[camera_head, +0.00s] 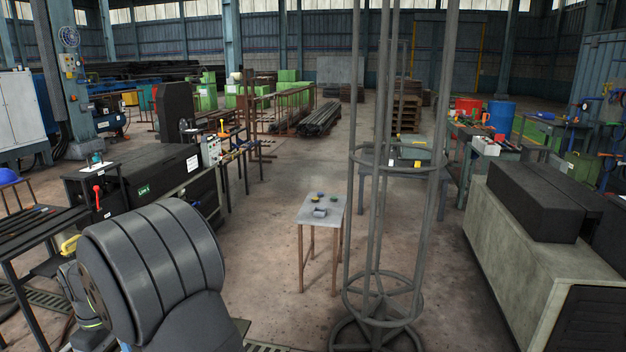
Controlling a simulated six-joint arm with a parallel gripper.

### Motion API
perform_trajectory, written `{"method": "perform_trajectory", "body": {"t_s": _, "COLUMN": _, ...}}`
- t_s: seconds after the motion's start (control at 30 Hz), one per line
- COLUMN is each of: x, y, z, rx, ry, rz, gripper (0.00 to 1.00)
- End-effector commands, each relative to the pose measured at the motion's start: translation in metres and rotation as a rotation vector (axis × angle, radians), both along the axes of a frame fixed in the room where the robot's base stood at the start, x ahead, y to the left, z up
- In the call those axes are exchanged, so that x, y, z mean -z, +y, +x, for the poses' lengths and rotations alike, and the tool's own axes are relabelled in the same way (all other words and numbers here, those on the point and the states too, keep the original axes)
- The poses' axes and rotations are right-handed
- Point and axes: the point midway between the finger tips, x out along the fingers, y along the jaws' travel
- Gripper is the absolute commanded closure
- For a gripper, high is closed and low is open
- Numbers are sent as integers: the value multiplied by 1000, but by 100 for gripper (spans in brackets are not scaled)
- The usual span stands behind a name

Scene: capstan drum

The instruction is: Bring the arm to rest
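My gripper does not show in this view, so its fingers and anything in them are hidden from me. A large dark grey banded cylinder (155,265) fills the lower left corner, close to the camera. I cannot tell whether it is the capstan drum or a part of my own arm. A small table (310,203) with a pale top and brown legs stands near the middle of the floor. Several small objects (320,211), grey, blue and yellowish, lie on it.
A tall grey tubular frame with rings (369,285) stands right of the small table. A long pale cabinet with black blocks (510,250) fills the right side. Black machines and benches (160,180) line the left. The floor (262,235) left of the small table is clear.

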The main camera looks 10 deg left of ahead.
Motion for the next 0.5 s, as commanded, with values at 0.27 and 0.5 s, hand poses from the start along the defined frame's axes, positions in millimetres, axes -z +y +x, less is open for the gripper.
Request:
{"method": "perform_trajectory", "body": {"t_s": 0.27, "x": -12, "y": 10, "z": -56, "rx": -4, "ry": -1, "rz": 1, "gripper": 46}}
{"method": "perform_trajectory", "body": {"t_s": 0.5, "x": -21, "y": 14, "z": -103, "rx": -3, "ry": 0, "rz": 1, "gripper": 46}}
